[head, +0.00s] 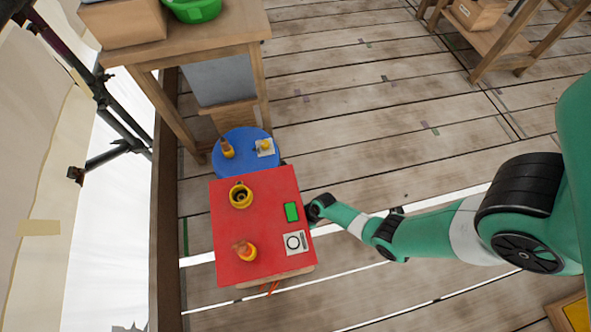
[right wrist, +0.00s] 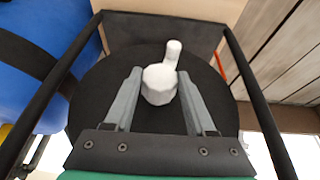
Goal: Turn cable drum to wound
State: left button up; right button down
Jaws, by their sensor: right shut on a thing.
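In the right wrist view a round black disc (right wrist: 95,90), which looks like the face of the cable drum, fills the middle. A pale grey crank-like knob (right wrist: 160,84) with a short arm pointing up sits at its centre. The two grey fingers of my right gripper (right wrist: 158,95) stand on either side of the knob and are closed on it. In the head view my right gripper (head: 316,207) is at the right side of the red-topped stand (head: 265,222). The drum face is hidden there. My left gripper is not in view.
On the red top are a yellow ring-shaped part (head: 241,195), an orange-yellow piece (head: 245,250), a green block (head: 291,212) and a white plate with a dial (head: 297,243). A blue round top (head: 238,139) stands behind it. The plank floor to the right is mostly clear.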

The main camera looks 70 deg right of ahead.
jog(key=shift+s+a, duration=0.1)
jog(key=shift+s+a+f+n+t+h+b, duration=0.15)
jog(key=shift+n+t+h+b, duration=0.25)
jog(key=shift+t+h+b, duration=0.8)
jog(key=shift+s+a+f+n+t+h+b, duration=0.15)
jog(key=shift+n+t+h+b, duration=0.25)
jog(key=shift+t+h+b, duration=0.8)
jog(key=shift+w+r+g+h+b, duration=0.1)
jog(key=shift+r+g+h+b, duration=0.05)
jog(key=shift+g+h+b, duration=0.2)
jog(key=shift+c, duration=1.2)
grip_release()
